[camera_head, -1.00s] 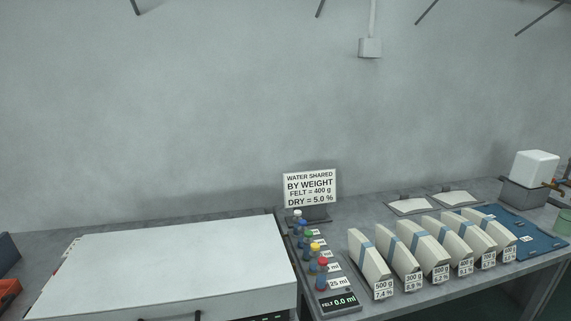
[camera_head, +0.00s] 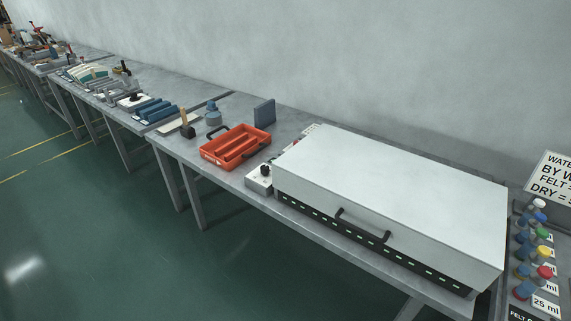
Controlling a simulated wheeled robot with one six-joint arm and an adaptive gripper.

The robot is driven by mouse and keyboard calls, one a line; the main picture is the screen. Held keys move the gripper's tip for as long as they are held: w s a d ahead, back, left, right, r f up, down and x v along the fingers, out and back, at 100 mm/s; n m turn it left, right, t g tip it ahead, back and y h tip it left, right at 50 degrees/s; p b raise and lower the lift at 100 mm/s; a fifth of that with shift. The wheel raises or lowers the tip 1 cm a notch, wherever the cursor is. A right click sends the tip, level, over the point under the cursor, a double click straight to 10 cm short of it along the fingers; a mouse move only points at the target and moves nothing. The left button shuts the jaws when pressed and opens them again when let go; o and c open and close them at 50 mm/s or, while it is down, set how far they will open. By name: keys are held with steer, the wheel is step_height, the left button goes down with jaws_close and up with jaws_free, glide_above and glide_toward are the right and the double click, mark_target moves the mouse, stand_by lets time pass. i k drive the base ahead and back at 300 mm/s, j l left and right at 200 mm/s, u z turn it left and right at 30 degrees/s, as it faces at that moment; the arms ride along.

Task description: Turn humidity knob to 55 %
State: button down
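A small light-grey box (camera_head: 258,182) with a black knob (camera_head: 265,170) on top stands at the left end of a large white chamber (camera_head: 400,188). The setting of this knob is too small to read, and I cannot tell whether it is the humidity knob. The chamber's lid is down, with a black handle (camera_head: 362,226) on its front. Another pale box with a dark knob (camera_head: 133,98) sits farther left along the benches. My gripper is not in view.
Bottles with coloured caps (camera_head: 536,240) and a sign (camera_head: 552,178) are at the right. Green floor (camera_head: 110,230) in front of the benches is clear.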

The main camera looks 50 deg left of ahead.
mark_target(265, 170)
steer(key=i+j+u, duration=0.3)
steer(key=u, duration=0.2)
steer(key=i+j+u, duration=0.2)
steer(key=i+u, duration=0.25)
steer(key=i+j+u, duration=0.1)
steer(key=i+u, duration=0.2)
steer(key=u, duration=0.2)
steer(key=k+l+u, duration=0.1)
steer(key=k, duration=0.15)
